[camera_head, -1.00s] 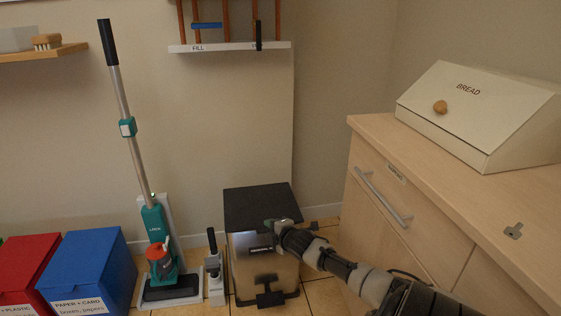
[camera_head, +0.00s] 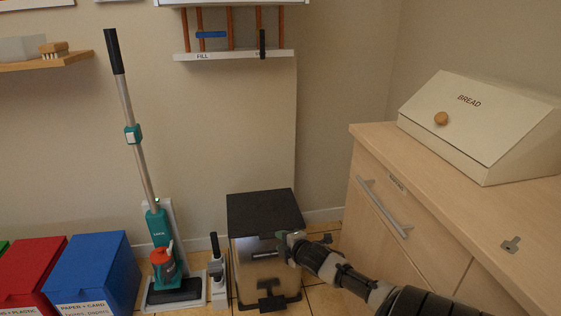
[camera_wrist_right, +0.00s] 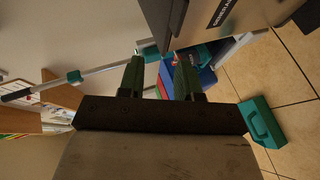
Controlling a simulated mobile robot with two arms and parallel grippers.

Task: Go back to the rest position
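My right gripper (camera_head: 284,241) is in front of the upper right part of the steel bin with a black lid (camera_head: 264,210); whether it touches the bin is unclear. The lid is down. In the right wrist view, the two green fingers of my right gripper (camera_wrist_right: 160,62) are apart with nothing between them. The bin (camera_wrist_right: 190,12) shows at the top of that view, its label partly cut off. My left gripper is in neither current view.
A wooden cabinet (camera_head: 420,235) with a bread box (camera_head: 475,125) stands right of my right arm. A teal upright vacuum (camera_head: 160,230), a small brush in a holder (camera_head: 217,275), blue (camera_head: 95,265) and red (camera_head: 28,270) bins stand left. A shelf rack (camera_head: 235,54) hangs above.

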